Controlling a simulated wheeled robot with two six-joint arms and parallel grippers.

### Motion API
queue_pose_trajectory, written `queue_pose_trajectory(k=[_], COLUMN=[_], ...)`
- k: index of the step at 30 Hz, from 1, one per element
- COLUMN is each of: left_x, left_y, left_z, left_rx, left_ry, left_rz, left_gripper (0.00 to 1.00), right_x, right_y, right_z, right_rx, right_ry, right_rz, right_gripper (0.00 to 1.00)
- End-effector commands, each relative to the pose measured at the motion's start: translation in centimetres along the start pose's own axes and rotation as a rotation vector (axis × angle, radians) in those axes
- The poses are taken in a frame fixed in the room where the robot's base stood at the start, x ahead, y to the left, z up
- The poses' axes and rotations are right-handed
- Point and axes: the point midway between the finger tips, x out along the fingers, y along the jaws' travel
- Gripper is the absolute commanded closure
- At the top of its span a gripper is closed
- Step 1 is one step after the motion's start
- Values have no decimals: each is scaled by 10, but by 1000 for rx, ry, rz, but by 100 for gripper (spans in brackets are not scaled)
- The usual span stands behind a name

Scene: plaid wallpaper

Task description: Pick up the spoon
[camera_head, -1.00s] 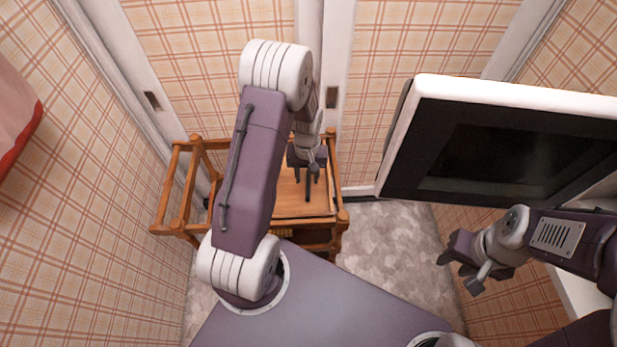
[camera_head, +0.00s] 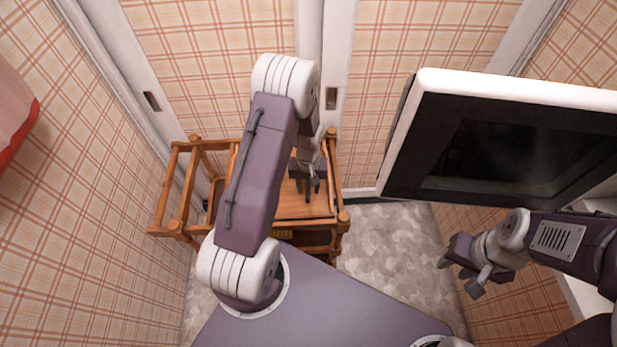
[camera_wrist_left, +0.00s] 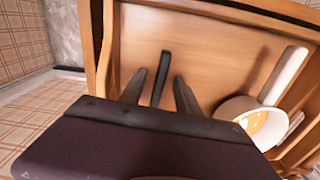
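A slim black piece (camera_wrist_left: 160,78), which looks like the spoon's handle, lies on the wooden cart top (camera_wrist_left: 215,45). The rest of it is hidden behind my left gripper's body in the left wrist view. My left gripper (camera_wrist_left: 160,90) is open, with one finger on each side of the black piece and a gap to both. In the head view my left gripper (camera_head: 309,188) is over the right part of the cart, and the spoon is hard to make out there. My right gripper (camera_head: 457,275) is open and empty, right of the cart.
A white long-handled vessel (camera_wrist_left: 262,112) with orange inside is close right of my left gripper. The cart (camera_head: 172,200) has raised wooden rails and posts. A white appliance with a dark front (camera_head: 520,150) stands right. Patterned floor (camera_head: 385,245) is clear between.

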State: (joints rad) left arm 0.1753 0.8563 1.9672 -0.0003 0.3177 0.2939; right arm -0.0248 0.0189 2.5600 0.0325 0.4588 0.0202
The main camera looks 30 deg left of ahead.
Motion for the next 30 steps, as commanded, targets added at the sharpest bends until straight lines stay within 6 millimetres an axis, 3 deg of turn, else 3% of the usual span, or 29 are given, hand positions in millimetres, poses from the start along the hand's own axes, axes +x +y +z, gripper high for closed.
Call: queue_pose_trajectory(k=[9, 13, 14, 25, 30], left_x=[1, 1, 1, -2, -24], left_y=[0, 0, 0, 0, 0], left_z=[0, 0, 0, 0, -1], left_rx=[0, 0, 0, 0, 0], left_ry=[0, 0, 0, 0, 3], left_rz=[0, 0, 0, 0, 1], left_gripper=[61, 97, 100, 100, 100], right_x=[0, 0, 0, -1, -7], right_y=[0, 0, 0, 0, 0], right_z=[0, 0, 0, 0, -1], right_rx=[0, 0, 0, 0, 0], right_ry=[0, 0, 0, 0, 0], right_rz=[0, 0, 0, 0, 0], right_gripper=[64, 64, 64, 64, 64])
